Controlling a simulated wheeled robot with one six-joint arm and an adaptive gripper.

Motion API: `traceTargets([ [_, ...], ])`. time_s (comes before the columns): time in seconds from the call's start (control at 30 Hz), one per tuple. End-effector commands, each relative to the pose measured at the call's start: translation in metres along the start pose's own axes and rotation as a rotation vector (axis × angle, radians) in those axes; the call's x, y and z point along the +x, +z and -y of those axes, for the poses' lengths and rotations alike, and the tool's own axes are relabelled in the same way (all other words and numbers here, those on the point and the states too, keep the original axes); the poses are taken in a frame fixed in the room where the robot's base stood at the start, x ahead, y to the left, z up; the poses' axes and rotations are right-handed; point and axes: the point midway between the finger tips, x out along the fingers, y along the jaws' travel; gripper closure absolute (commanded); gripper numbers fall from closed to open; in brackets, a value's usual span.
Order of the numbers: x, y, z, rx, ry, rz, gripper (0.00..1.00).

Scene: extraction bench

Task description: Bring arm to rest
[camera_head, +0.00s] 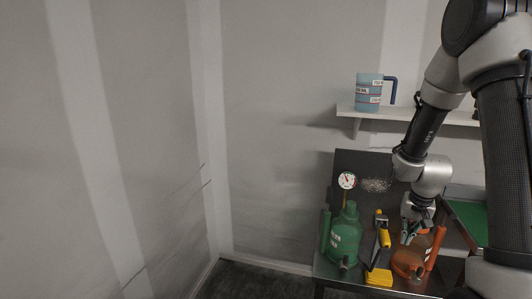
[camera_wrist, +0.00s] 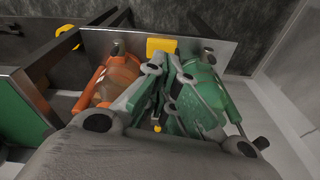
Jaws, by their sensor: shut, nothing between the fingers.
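My gripper (camera_head: 408,238) hangs pointing down at the right of the head view, in front of or just above an orange vessel (camera_head: 405,265) on the metal bench. Its fingers (camera_wrist: 172,68) are shut and look empty. In the wrist view the orange vessel (camera_wrist: 118,75) lies left of the fingers and a green vessel (camera_wrist: 205,100) lies right, partly hidden by them. I cannot tell whether the fingers touch either vessel. My arm comes down from the upper right of the head view.
The green vessel (camera_head: 345,238) stands left on the bench (camera_head: 327,270), near a round gauge (camera_head: 347,180). A yellow-and-black tool (camera_head: 379,277) stands between the vessels. A blue jug (camera_head: 368,93) sits on the wall shelf (camera_head: 350,110). A green surface (camera_head: 468,218) lies right. The left floor is clear.

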Motion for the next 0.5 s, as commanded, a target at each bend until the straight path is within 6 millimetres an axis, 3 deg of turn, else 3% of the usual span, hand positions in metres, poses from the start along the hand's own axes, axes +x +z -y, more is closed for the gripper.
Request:
traceTargets([
  [0.3, -0.142, 0.101, -0.015, -0.278, 0.024, 0.147, 1.0],
  [0.5, -0.216, 0.162, -0.028, -0.401, 0.008, 0.118, 1.0],
])
